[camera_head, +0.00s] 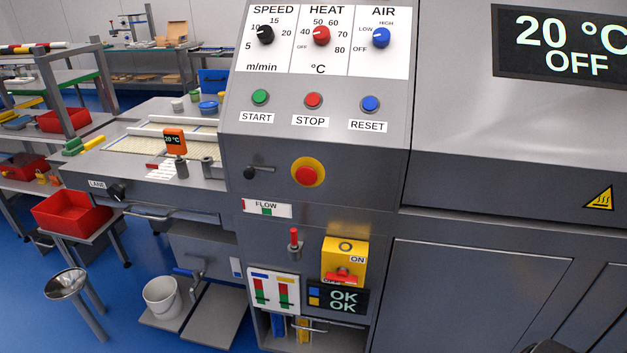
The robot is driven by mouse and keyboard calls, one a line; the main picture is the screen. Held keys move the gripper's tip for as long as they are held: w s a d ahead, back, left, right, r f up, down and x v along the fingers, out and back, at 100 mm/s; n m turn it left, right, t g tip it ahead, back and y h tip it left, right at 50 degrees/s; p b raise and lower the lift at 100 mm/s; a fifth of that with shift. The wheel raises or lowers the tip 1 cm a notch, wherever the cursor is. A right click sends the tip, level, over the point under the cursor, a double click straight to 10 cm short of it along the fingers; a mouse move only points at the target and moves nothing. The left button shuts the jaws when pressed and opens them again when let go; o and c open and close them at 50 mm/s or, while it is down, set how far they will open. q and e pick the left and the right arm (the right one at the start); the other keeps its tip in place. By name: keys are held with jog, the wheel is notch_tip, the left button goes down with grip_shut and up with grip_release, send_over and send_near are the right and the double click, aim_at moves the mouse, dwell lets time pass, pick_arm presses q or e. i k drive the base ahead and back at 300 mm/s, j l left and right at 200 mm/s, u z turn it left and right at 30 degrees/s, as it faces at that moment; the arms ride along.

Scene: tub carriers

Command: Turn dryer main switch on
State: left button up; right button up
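The dryer main switch is a yellow box (344,252) low on the front of the grey dryer cabinet. It has an ON label at its upper right and an OFF label at its lower left. Its red handle (342,275) sits at the lower part of the box, beside the OFF label and partly covering it. The big dryer display (565,48) reads 20 °C and OFF. Neither gripper can be made out. A dark rounded shape shows at the bottom right edge, too cut off to identify.
Above the switch are a red emergency button (308,173), START, STOP and RESET buttons, and SPEED, HEAT and AIR knobs. A red-topped lever (294,242) stands left of the switch; a small OK display (340,299) sits below. A bucket (162,297) stands lower left.

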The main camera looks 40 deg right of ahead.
aim_at(342, 276)
jog(key=z, duration=1.3)
